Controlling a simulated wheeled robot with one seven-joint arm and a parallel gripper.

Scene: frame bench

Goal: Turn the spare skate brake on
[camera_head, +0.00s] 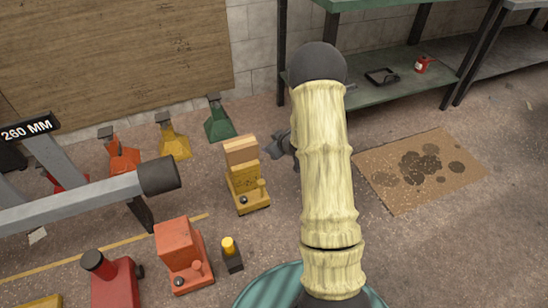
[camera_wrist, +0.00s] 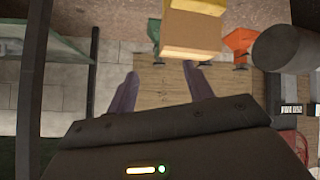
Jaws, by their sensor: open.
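No label marks the spare skate. A yellow skate-like unit (camera_head: 246,191) with a tan block (camera_head: 241,150) on top stands on the floor left of my arm. It has a small upright yellow lever (camera_head: 262,187) and a dark round knob at its front. A similar orange-red unit (camera_head: 183,257) with its own small lever (camera_head: 197,268) stands nearer. My gripper (camera_head: 281,146) is partly hidden behind my arm, just right of the yellow unit. In the wrist view my gripper (camera_wrist: 160,88) is open and empty, with the tan block (camera_wrist: 188,38) beyond the fingers.
Orange, yellow (camera_head: 172,140) and green (camera_head: 219,124) stands line the back. A grey frame beam (camera_head: 80,205) juts in from the left. A small dark block with a yellow post (camera_head: 231,254) sits near the orange-red unit. A green shelf (camera_head: 390,75) and stained mat (camera_head: 420,170) are right.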

